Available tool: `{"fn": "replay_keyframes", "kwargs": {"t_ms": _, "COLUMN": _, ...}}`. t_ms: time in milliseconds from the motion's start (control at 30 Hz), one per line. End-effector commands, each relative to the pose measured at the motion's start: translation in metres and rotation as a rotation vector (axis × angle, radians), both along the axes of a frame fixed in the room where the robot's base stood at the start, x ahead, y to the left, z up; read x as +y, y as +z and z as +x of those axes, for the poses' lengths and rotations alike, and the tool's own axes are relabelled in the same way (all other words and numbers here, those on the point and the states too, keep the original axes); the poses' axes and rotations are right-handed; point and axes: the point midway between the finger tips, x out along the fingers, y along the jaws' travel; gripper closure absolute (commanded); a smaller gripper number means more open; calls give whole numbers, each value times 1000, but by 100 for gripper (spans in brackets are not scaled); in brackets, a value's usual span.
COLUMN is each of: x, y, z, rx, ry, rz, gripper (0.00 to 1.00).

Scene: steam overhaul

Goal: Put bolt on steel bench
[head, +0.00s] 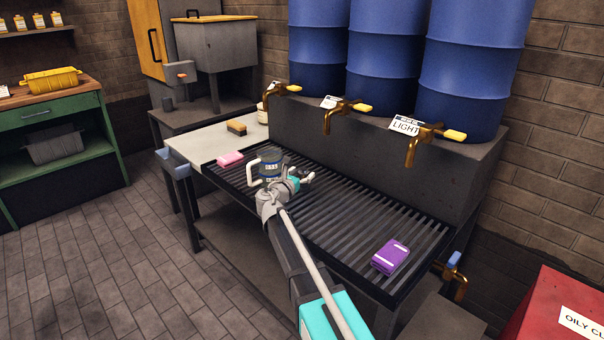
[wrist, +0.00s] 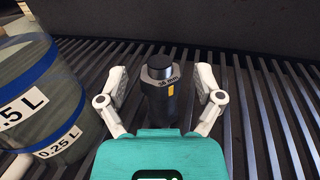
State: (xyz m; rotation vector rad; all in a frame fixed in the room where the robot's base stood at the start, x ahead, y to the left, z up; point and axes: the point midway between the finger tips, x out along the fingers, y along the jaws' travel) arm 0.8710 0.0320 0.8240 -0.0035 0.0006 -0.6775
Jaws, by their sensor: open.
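My gripper (head: 298,180) is low over the black slatted grate (head: 345,213), with its fingers open. In the wrist view my gripper (wrist: 161,92) has one finger on each side of a dark upright piece (wrist: 160,98).
A measuring jug with blue bands (head: 268,163) stands close to my gripper, at left in the wrist view (wrist: 45,95). A pink block (head: 230,159), a purple pack (head: 390,257) and a brush (head: 236,127) lie around. Brass taps (head: 335,117) overhang the grate's back.

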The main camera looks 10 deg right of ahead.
Motion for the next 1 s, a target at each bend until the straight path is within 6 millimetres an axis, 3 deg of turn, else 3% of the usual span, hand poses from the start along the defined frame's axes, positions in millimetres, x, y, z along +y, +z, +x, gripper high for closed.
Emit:
{"fn": "replay_keyframes", "kwargs": {"t_ms": 600, "x": 59, "y": 0, "z": -74, "rx": 0, "ry": 2, "rz": 0, "gripper": 15}}
{"fn": "replay_keyframes", "kwargs": {"t_ms": 1000, "x": 70, "y": 0, "z": -87, "rx": 0, "ry": 1, "rz": 0, "gripper": 15}}
